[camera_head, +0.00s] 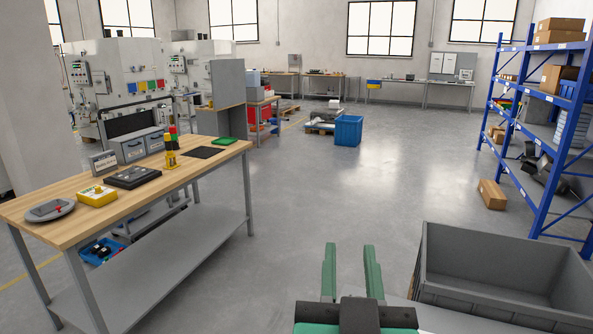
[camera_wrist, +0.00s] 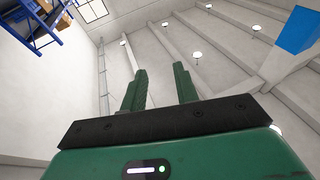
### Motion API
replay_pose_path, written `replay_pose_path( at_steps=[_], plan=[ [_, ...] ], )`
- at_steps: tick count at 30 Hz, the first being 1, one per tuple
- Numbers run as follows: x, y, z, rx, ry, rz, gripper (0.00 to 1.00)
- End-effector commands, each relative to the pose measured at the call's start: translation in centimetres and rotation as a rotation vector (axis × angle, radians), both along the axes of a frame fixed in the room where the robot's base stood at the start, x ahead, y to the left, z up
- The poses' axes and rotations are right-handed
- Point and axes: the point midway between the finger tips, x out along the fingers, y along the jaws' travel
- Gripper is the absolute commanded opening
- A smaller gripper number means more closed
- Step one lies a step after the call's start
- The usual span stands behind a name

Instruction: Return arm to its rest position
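My gripper (camera_head: 350,262) shows at the bottom of the head view, its two green fingers apart and pointing up and away from me, with nothing between them. It also shows in the wrist view (camera_wrist: 160,88), where the fingers stand apart and empty against the wall and ceiling. The gripper is in free space, to the right of the wooden-topped workbench (camera_head: 215,160) and to the left of the grey bin (camera_head: 480,297). It touches nothing that I can see. Most of my arm is out of view.
The workbench holds a yellow box (camera_head: 97,196), a dark tray (camera_head: 133,177), grey drawers (camera_head: 137,147) and a small signal tower (camera_head: 170,150). A blue shelf rack (camera_head: 552,140) stands at right, with a carton (camera_head: 491,194) on the floor.

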Motion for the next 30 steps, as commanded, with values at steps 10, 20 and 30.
replay_pose_path(
  at_steps=[10, 20, 30],
  plan=[
    [-10.8, 7.4, 21.2, -0.031, -0.34, 0.13, 0.3],
    [-10.7, 7.5, 36.9, -0.023, -0.335, 0.137, 0.3],
    [-10.7, 7.6, 40.2, -0.019, -0.333, 0.139, 0.3]
  ],
)
